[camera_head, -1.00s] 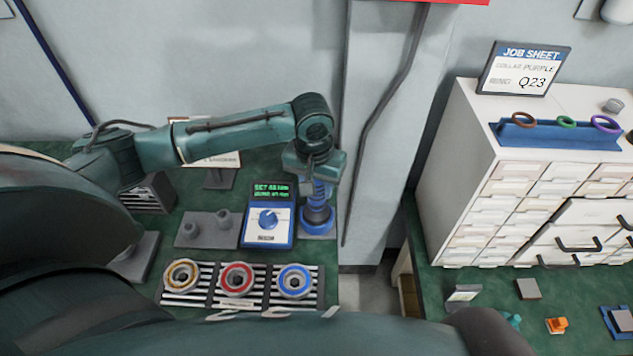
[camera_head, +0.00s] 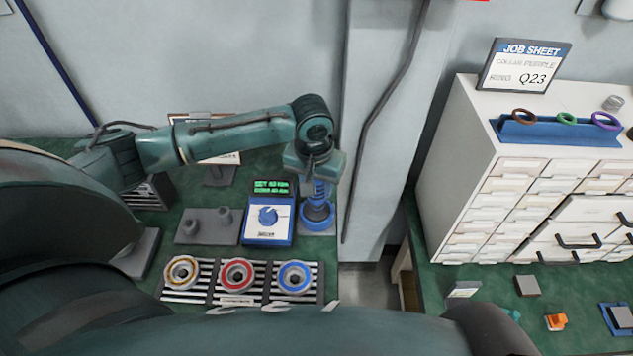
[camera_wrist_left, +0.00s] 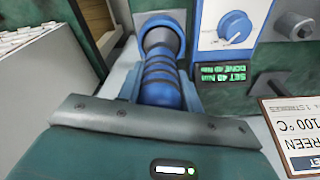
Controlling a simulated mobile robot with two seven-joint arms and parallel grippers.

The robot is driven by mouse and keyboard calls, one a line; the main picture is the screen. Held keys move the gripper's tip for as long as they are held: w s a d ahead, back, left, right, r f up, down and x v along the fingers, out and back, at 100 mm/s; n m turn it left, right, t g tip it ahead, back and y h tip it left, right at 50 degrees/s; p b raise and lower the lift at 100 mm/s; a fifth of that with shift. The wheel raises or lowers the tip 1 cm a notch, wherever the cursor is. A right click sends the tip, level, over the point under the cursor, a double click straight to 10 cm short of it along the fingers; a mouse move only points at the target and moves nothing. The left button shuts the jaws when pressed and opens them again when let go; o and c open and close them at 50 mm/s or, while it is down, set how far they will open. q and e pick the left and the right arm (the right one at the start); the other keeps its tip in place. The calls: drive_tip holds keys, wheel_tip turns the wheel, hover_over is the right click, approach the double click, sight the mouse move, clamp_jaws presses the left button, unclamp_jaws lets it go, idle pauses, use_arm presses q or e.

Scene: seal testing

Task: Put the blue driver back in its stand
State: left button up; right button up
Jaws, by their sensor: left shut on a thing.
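The blue driver (camera_head: 319,190) stands about upright at the right end of the left bench. My left gripper (camera_head: 318,168) is shut on its upper part, from above. The driver's lower end is at the round blue stand (camera_head: 316,219), on a grey base; I cannot tell whether it is fully seated. In the left wrist view the ribbed blue driver (camera_wrist_left: 160,85) runs from the gripper body to a dark round end. My right gripper is not in view.
A blue tester (camera_head: 267,220) with a dial and green display stands close left of the stand. Yellow, red and blue rings lie on striped plates (camera_head: 238,299) in front. A grey wall column (camera_head: 378,160) rises just right, then a gap before the white drawer cabinet (camera_head: 470,170).

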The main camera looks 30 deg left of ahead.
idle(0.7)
use_arm(q)
drive_tip(key=o, duration=1.2)
drive_tip(key=shift+f, duration=0.1)
drive_tip(key=shift+c, duration=0.2)
drive_tip(key=shift+r, duration=4.55)
